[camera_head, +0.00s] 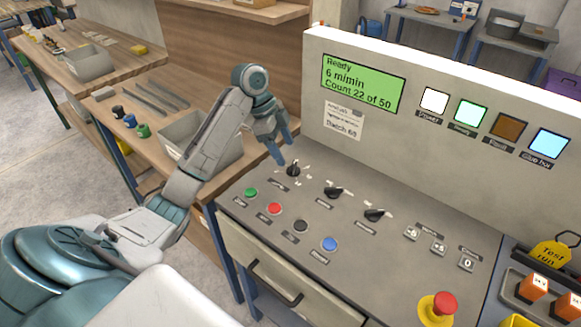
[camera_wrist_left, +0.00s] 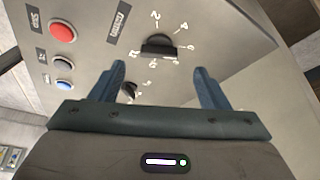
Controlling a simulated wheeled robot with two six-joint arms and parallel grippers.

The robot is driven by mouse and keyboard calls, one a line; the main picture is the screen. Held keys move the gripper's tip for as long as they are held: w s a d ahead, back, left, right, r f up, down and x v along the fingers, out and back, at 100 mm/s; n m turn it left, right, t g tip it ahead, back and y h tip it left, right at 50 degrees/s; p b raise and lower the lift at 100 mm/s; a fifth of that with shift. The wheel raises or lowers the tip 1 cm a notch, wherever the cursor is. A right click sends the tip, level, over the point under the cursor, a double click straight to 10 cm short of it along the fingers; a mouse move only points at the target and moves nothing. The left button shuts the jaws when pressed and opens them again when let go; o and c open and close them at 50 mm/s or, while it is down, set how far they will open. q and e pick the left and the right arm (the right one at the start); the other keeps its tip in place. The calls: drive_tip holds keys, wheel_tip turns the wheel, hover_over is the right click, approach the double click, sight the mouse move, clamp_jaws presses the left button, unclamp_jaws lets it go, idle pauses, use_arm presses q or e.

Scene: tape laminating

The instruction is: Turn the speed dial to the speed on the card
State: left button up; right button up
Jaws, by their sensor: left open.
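Three black dials sit in a row on the machine's sloping panel: a left dial (camera_head: 293,170), a middle dial (camera_head: 333,192) and a right dial (camera_head: 374,215). Their name labels are too small to read. The display reads "Ready, 6 m/min, Count 22 of 50". My left gripper (camera_head: 285,150) is open and empty, just above the left dial. In the left wrist view, one numbered dial (camera_wrist_left: 158,47) lies beyond the open fingers (camera_wrist_left: 164,76). My right gripper is out of view.
Green (camera_head: 251,192), red (camera_head: 274,209), black (camera_head: 301,226) and blue (camera_head: 329,243) buttons line the panel's front. A red emergency knob (camera_head: 444,303) stands at the lower right. A grey bin (camera_head: 200,140) on the wooden bench (camera_head: 103,104) lies behind my left arm.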

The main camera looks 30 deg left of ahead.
sight(293, 166)
use_arm(q)
drive_tip(key=p+x, duration=0.1)
drive_tip(key=x, duration=0.3)
drive_tip(key=shift+d+f, duration=0.2)
drive_tip(key=shift+f, duration=0.25)
drive_tip(key=c, duration=1)
drive_tip(key=shift+p, duration=0.3)
drive_tip(key=shift+r+n+p, duration=0.1)
drive_tip(key=shift+n+p, duration=0.2)
drive_tip(key=n+p, duration=0.2)
drive_tip(key=p, duration=0.1)
drive_tip(key=n+t+y+p, duration=0.1)
drive_tip(key=n+p, duration=0.1)
drive_tip(key=p, duration=0.2)
drive_tip(key=n+t+y+p, duration=0.1)
drive_tip(key=n+p, duration=0.2)
drive_tip(key=shift+s+d+r+p, duration=0.1)
drive_tip(key=shift+s+d+p, duration=0.15)
drive_tip(key=shift+p, duration=0.1)
drive_tip(key=shift+n+t+y+p, duration=0.3)
drive_tip(key=shift+n+p, duration=0.7)
drive_tip(key=shift+p, duration=0.05)
drive_tip(key=shift+f, duration=0.2)
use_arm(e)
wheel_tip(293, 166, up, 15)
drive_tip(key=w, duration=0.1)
